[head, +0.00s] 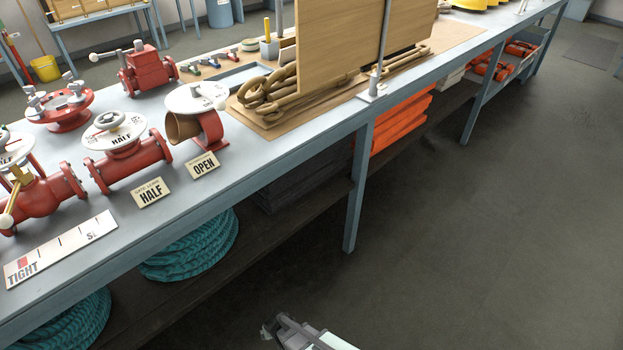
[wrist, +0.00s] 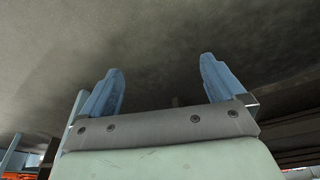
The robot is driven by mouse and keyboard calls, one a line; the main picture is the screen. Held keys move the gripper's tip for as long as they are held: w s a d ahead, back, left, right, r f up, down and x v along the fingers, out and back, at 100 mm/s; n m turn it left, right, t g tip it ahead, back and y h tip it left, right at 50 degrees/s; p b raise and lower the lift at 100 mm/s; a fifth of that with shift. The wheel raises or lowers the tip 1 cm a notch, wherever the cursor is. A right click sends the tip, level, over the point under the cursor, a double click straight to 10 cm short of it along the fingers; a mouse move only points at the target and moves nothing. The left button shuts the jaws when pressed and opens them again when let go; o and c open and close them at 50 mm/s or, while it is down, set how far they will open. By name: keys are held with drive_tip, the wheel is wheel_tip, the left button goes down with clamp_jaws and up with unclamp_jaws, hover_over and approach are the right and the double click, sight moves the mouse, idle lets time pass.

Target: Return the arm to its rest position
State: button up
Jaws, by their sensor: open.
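My gripper shows in the wrist view (wrist: 163,88) with its two blue fingers spread well apart and nothing between them. In the head view the end of my arm (head: 290,328) is at the bottom edge, low in front of the bench and over the bare floor. It touches nothing there. The fingertips are too small to make out in the head view, and most of the arm is out of frame.
A long grey workbench (head: 265,122) runs diagonally, carrying red valves (head: 128,162), sign cards (head: 151,192), a rope (head: 275,92) and a wooden board (head: 340,45). Teal rope coils (head: 190,248) and orange bundles (head: 400,122) lie on its lower shelf. The floor (head: 480,240) at right is clear.

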drive_tip(key=s+d+r+m+g+h, duration=0.1)
drive_tip(key=s+d+g, duration=0.15)
drive_tip(key=d, duration=0.65)
drive_tip(key=s+d+r+m+g+h, duration=0.1)
drive_tip(key=s+d, duration=0.2)
drive_tip(key=d, duration=0.6)
drive_tip(key=s+d+r+m+g, duration=0.1)
drive_tip(key=s+d+r+g, duration=0.2)
drive_tip(key=s+d, duration=0.3)
drive_tip(key=s+d+r+m+g+y, duration=0.1)
drive_tip(key=s+d+r+g, duration=0.2)
drive_tip(key=s+d, duration=0.3)
drive_tip(key=shift+s+r, duration=0.3)
drive_tip(key=shift+s, duration=0.35)
